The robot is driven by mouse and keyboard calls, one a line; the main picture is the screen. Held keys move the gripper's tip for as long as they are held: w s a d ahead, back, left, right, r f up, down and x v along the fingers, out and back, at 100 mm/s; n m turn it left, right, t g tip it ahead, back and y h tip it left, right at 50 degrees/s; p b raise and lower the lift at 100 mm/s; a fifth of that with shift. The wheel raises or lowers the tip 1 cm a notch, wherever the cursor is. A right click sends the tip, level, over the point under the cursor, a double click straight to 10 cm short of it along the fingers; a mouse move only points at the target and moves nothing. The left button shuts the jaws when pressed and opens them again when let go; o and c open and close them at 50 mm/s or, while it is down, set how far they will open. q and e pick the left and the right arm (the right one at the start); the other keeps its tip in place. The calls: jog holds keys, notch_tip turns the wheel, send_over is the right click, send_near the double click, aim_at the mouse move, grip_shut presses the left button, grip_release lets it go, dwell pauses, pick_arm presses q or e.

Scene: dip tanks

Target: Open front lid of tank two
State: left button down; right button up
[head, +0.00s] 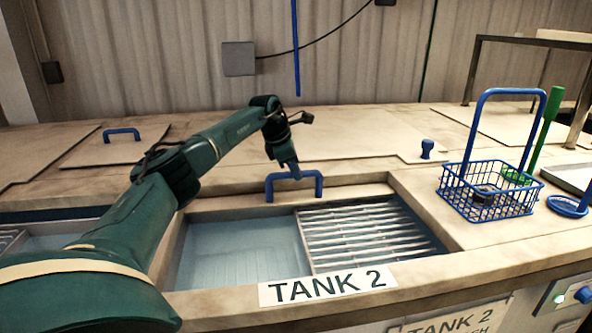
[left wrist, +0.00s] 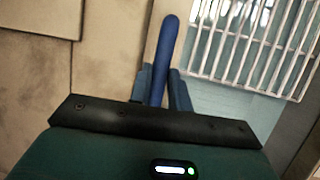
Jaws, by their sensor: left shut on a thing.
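Tank two, named by the "TANK 2" label (head: 327,284) on its front edge, shows an open front bay with pale blue liquid (head: 245,250) and a slatted metal rack (head: 365,235). A blue bar handle (head: 318,184) stands on a beige lid panel (head: 345,194) at the bay's back edge. My left gripper (head: 294,172) reaches down to the handle and is shut on its middle. In the left wrist view the blue handle (left wrist: 163,55) runs between the two fingers (left wrist: 161,92), with the rack to its right. My right gripper is not in view.
A blue wire basket (head: 490,198) with a dark part inside stands on the counter at the right, near a green-handled tool (head: 546,125). Another lid with a blue handle (head: 122,133) lies at the left.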

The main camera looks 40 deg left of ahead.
pick_arm(q)
jog(key=shift+w+a+r, duration=0.1)
jog(key=shift+w+a, duration=0.15)
jog(key=shift+w, duration=0.05)
jog(key=c, duration=1.3)
grip_release()
jog(key=b+v, duration=0.1)
jog(key=v, duration=1.2)
jog(key=shift+b, duration=0.3)
jog(key=shift+s, duration=0.15)
